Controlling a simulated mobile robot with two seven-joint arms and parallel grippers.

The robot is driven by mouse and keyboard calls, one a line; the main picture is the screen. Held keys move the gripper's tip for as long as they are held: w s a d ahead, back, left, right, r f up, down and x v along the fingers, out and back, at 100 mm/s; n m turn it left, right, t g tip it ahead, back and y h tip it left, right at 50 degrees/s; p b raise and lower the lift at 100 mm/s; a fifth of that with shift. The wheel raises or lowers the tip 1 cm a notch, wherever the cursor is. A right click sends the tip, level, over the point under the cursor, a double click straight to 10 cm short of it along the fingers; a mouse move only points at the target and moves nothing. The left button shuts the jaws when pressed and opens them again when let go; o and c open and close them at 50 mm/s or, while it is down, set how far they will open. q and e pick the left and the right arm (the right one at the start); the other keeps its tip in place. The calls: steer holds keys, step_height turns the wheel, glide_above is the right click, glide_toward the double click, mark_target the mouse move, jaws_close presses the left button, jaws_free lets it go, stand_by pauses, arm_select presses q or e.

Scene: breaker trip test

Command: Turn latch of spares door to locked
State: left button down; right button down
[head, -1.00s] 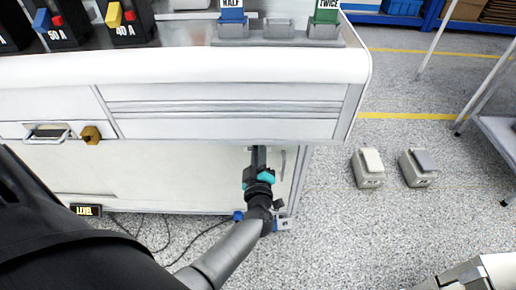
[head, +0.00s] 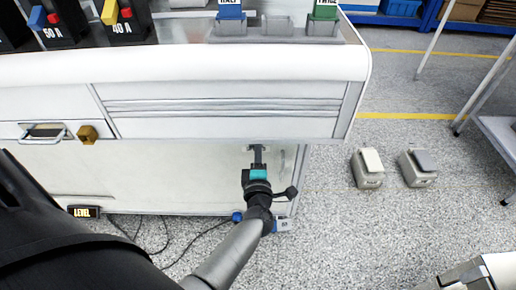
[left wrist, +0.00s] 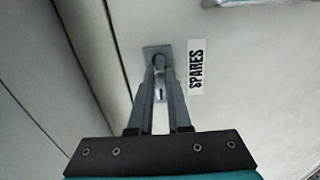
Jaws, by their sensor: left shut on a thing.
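The spares door (head: 150,175) is the cream panel under the counter, and it looks closed. In the left wrist view its black-on-white SPARES label (left wrist: 196,66) is beside a small grey latch (left wrist: 158,60) on a square plate. My left gripper (left wrist: 160,85) is shut on the latch, with its fingers converging on either side of it. In the head view the left gripper (head: 258,152) reaches the door's upper right part, just under the counter front. The fingers partly hide the latch, and its exact angle is hard to tell. My right gripper is not in view.
A drawer handle (head: 45,132) and a brown knob (head: 88,134) are at the left. A LEVEL sign (head: 84,212) and cables lie low by the door. The counter overhangs the latch.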

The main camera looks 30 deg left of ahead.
arm_select(q)
steer(key=shift+d, duration=0.1)
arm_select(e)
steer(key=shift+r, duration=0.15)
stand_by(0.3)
arm_select(q)
steer(key=c, duration=0.9)
jaws_free()
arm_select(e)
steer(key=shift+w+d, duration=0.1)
arm_select(q)
steer(key=shift+o, duration=0.2)
